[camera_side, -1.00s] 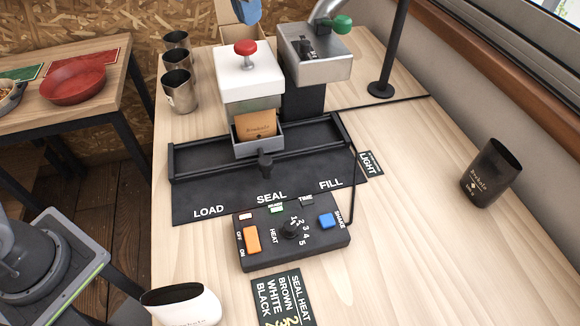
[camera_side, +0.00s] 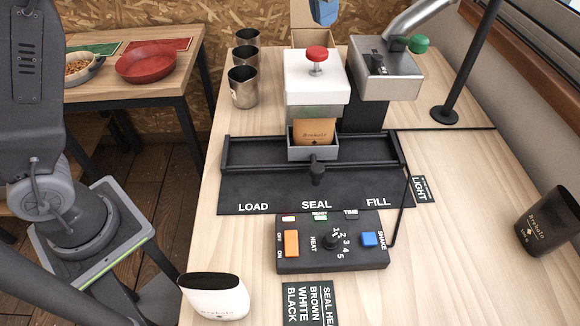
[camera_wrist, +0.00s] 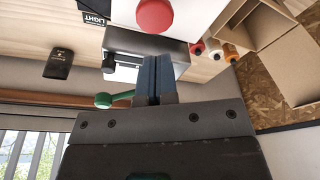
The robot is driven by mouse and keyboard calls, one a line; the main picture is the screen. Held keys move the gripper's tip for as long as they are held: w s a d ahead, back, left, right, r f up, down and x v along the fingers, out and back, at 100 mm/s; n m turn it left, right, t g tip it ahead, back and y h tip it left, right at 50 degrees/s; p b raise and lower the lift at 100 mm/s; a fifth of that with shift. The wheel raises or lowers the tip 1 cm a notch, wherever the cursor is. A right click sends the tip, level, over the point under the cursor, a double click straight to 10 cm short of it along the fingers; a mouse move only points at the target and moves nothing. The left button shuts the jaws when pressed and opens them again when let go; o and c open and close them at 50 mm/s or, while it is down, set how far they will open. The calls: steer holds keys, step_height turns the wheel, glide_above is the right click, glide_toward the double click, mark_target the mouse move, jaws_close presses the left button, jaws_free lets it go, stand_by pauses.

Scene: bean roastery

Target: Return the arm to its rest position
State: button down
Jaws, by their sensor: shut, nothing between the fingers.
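My gripper's blue fingertips (camera_side: 325,11) hang at the top edge of the side view, above and behind the red knob (camera_side: 317,53). In the wrist view my gripper (camera_wrist: 155,62) has its blue fingers together, with nothing between them. The red knob also shows in the wrist view (camera_wrist: 155,14), beyond the fingertips. It tops the white sealing press (camera_side: 317,80). A brown pouch (camera_side: 314,132) stands upright in the grey carriage (camera_side: 313,154) in front of the press. The rest of my arm between the base and the gripper is mostly out of view.
The grey fill machine (camera_side: 385,72) with a green handle (camera_side: 418,44) stands right of the press. Metal cups (camera_side: 243,88) stand left. The control box (camera_side: 332,242), a white pouch (camera_side: 214,296) and a black pouch (camera_side: 547,222) are in front.

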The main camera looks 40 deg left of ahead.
steer(key=s+a+r, duration=0.2)
steer(key=s+a, duration=0.2)
steer(key=s, duration=0.3)
steer(key=s+a+f+n+t, duration=0.1)
steer(key=s+a+f, duration=0.1)
steer(key=s, duration=0.5)
steer(key=s+a+f+n+t, duration=0.1)
steer(key=s+a+f, duration=0.1)
steer(key=s+f, duration=0.2)
steer(key=s+a+f+n+t, duration=0.1)
steer(key=s+a+f, duration=0.1)
steer(key=s, duration=0.7)
steer(key=shift+s+a+f+y, duration=0.25)
steer(key=shift+s+f+y, duration=0.05)
steer(key=shift+s+f, duration=0.1)
